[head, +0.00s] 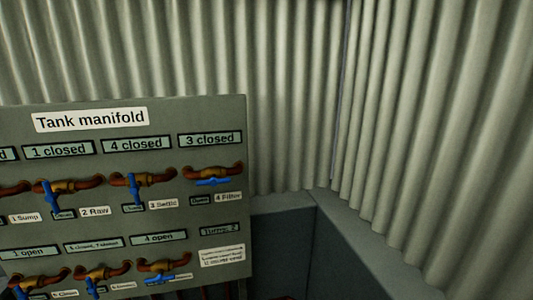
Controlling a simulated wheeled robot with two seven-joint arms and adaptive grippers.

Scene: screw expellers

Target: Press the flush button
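No flush button can be made out in the head view. A grey-green board titled "Tank manifold" (180,112) stands at the lower left, cut off by the left and bottom edges. It carries two rows of brass valves on copper pipes with blue handles. In the upper row, the right-hand blue handle (213,182) lies level, while the blue handle left of it (135,188) hangs down. Status plates above the upper row read "1 closed", "4 closed" and "3 closed" (210,139). Neither of my grippers is in view.
Lower plates read "1 open" (28,253), "4 open" (158,238) and "Turns: 2" (219,231); small print below is unreadable. Corrugated metal walls (430,120) meet in a corner behind the board. A low grey ledge (340,260) runs along their foot.

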